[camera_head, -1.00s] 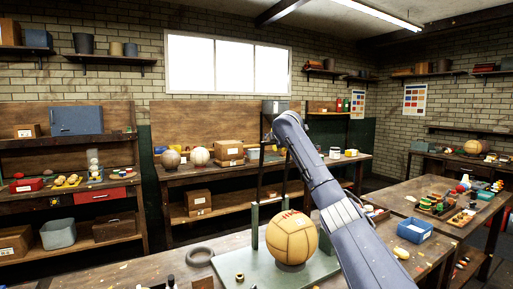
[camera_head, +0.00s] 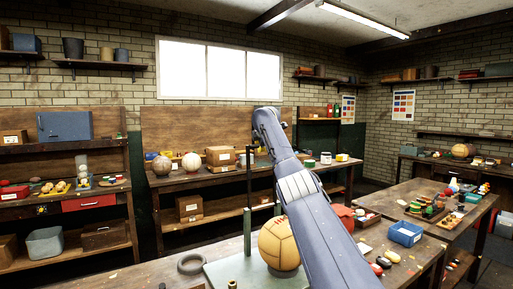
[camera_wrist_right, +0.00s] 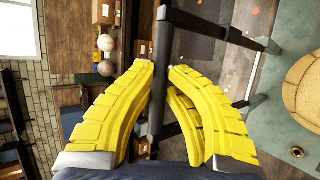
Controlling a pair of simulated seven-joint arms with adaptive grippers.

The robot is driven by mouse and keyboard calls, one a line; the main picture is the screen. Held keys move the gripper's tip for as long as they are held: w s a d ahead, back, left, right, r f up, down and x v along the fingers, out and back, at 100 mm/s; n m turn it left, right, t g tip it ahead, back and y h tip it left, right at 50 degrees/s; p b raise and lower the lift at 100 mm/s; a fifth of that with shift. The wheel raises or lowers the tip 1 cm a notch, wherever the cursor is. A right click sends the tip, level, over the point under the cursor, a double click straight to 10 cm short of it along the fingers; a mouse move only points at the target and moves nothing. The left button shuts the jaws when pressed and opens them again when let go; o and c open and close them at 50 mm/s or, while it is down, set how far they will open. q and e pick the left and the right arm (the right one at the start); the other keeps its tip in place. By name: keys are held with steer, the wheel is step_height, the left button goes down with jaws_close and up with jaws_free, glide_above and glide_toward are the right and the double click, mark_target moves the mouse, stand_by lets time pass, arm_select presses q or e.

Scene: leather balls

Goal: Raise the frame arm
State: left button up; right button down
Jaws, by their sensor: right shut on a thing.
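The frame arm (camera_head: 249,178) is a dark, thin bar standing above a green post (camera_head: 247,232) beside a tan leather ball (camera_head: 278,244). The ball rests on a pale green base (camera_head: 225,270). In the right wrist view the frame arm's dark bar (camera_wrist_right: 158,75) lies between the yellow fingers of my right gripper (camera_wrist_right: 161,85), which is shut on it. A dark side bar (camera_wrist_right: 215,30) runs from it towards the base, and the ball (camera_wrist_right: 303,88) is at the right edge. In the head view my right arm hides my right gripper and part of the frame. My left gripper is not in view.
A dark ring (camera_head: 192,263) lies on the bench left of the base. A blue tray (camera_head: 404,234) and small coloured items are to the right. Behind, a shelf bench (camera_head: 165,190) carries balls and boxes.

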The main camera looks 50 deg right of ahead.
steer(key=shift+w, duration=0.15)
stand_by(0.3)
steer(key=c, duration=1.3)
jaws_free()
steer(key=shift+c, duration=0.2)
steer(key=v, duration=1.2)
